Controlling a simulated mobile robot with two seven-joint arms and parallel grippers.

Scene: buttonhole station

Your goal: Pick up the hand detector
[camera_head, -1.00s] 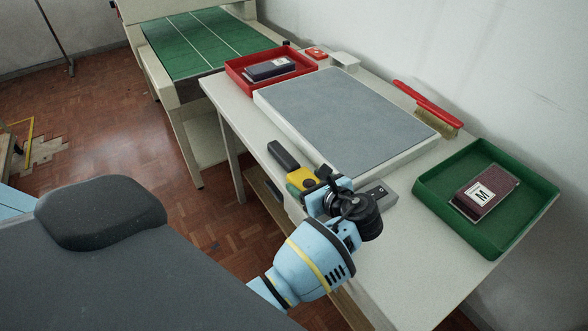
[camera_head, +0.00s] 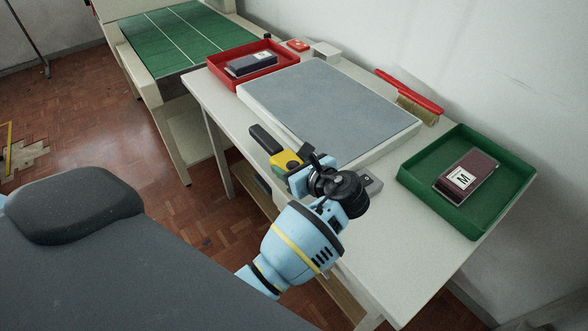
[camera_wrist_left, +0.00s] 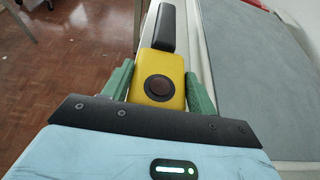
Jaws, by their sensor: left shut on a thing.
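The hand detector shows in the head view with a yellow body (camera_head: 285,160) and a black paddle (camera_head: 265,138), at the table's near-left edge beside the grey pad. In the left wrist view its yellow body (camera_wrist_left: 162,80), with a dark round button, sits between two green fingers, and its black paddle (camera_wrist_left: 165,28) points away. My left gripper (camera_wrist_left: 160,92) is shut on the yellow body; in the head view the gripper (camera_head: 300,168) partly hides it. I cannot tell whether the detector touches the table. My right gripper is not in view.
A grey pad (camera_head: 325,105) fills the table's middle. A red tray (camera_head: 230,73) with a dark box stands at the back, a green tray (camera_head: 420,170) with a maroon box marked M at the right. A red brush (camera_head: 415,93) lies by the wall. A small grey box (camera_head: 370,183) sits near the gripper.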

